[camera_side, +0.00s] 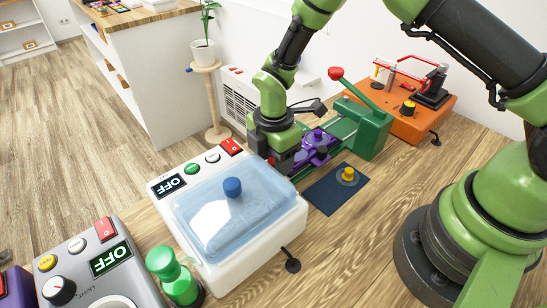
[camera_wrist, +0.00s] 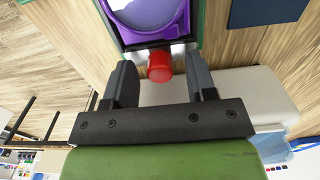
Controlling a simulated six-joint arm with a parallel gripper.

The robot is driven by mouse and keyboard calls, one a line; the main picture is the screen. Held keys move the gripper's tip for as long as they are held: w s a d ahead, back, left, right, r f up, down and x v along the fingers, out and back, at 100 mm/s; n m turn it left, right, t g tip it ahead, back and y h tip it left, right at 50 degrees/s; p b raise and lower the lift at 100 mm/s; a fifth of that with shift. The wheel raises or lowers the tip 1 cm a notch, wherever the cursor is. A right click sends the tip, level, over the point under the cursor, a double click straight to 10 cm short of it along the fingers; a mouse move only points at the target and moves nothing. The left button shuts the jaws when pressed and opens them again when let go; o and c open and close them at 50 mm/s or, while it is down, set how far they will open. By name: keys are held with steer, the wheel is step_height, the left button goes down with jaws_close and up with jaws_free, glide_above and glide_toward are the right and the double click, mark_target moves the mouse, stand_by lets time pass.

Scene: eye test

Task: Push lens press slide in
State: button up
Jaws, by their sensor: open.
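The green lens press (camera_side: 371,132) stands on the table, with a lever ending in a red knob (camera_side: 336,73). Its purple slide (camera_side: 318,147) sits on the rails to the left of the press body, outside it. In the wrist view the purple slide (camera_wrist: 182,22) shows at the top, with a red knob (camera_wrist: 159,66) at its near end. My gripper (camera_side: 274,160) is at this outer end of the slide. In the wrist view my gripper (camera_wrist: 161,73) is open, with one finger on each side of the red knob and gaps visible. Contact cannot be told.
A white box with a clear blue lid (camera_side: 205,222) stands close in front of my gripper. A dark blue mat (camera_side: 324,197) bears a yellow-knobbed piece (camera_side: 347,175). An orange device (camera_side: 402,119) stands behind. A grey device (camera_side: 80,250) and green stamp (camera_side: 172,275) are front left.

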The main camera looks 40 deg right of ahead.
mark_target(305, 146)
steer(key=shift+f, duration=0.15)
jaws_close()
steer(key=d, duration=0.9)
jaws_free()
step_height(305, 146, up, 10)
stand_by(0.4)
